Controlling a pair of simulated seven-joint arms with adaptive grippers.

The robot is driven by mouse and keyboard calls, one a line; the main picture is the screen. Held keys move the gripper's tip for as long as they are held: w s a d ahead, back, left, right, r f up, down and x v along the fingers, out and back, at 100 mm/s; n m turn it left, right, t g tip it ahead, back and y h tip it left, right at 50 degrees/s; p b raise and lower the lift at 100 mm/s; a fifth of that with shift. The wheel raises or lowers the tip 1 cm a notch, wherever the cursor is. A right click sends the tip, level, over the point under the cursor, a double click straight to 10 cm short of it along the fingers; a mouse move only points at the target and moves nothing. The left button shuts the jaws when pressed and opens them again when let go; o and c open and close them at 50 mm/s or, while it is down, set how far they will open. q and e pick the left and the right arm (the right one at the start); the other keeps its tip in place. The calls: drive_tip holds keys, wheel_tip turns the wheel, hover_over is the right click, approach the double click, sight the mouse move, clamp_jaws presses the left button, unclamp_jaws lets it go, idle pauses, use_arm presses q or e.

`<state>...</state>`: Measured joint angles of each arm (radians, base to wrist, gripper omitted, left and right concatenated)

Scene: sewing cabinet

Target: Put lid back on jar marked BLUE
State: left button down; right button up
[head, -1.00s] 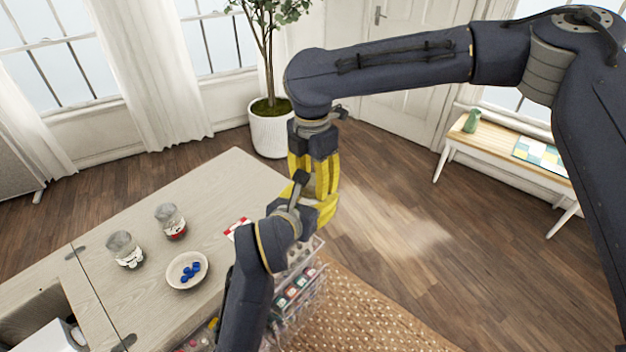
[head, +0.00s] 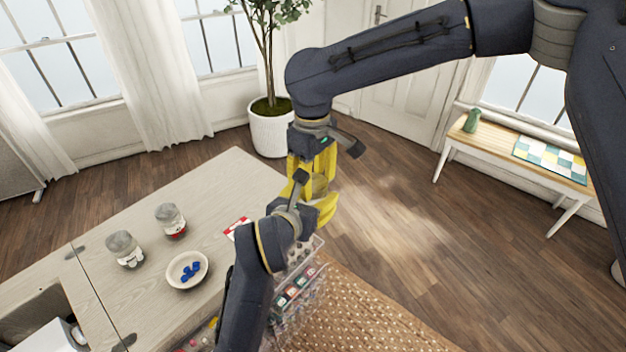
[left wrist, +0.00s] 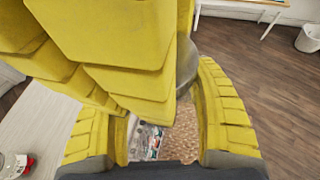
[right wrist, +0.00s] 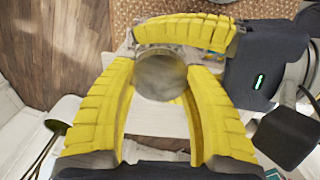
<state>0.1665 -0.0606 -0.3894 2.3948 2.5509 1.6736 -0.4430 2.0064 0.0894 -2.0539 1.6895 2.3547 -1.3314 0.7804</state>
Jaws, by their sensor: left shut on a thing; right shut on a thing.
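A round grey lid (right wrist: 160,76) sits between the fingers of my right gripper (right wrist: 168,82) in the right wrist view. My left gripper (left wrist: 160,118) is shut around a jar (left wrist: 186,66), mostly hidden by yellow fingers. In the head view my right gripper (head: 312,165) points down from above, and my left gripper (head: 322,205) meets it from below, beyond the table's right edge. The lid is over the jar; I cannot tell whether it is seated. The held jar's label is hidden.
The table (head: 215,205) bears a white-labelled jar (head: 123,249), a red-labelled jar (head: 171,220), a bowl (head: 174,280) of blue pieces (head: 190,271) and a red-and-white card (head: 237,227). A clear organiser (head: 300,285) stands under my left arm.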

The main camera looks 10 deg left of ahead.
drive_tip(key=o, duration=1.4)
drive_tip(key=shift+s, duration=0.1)
drive_tip(key=shift+c, duration=0.2)
drive_tip(key=r, duration=0.7)
drive_tip(key=shift+w+r, duration=0.25)
drive_tip(key=shift+w, duration=0.05)
drive_tip(key=shift+s+r, duration=0.15)
drive_tip(key=shift+r, duration=0.2)
drive_tip(key=shift+s+a+f, duration=0.1)
drive_tip(key=shift+s+f, duration=0.05)
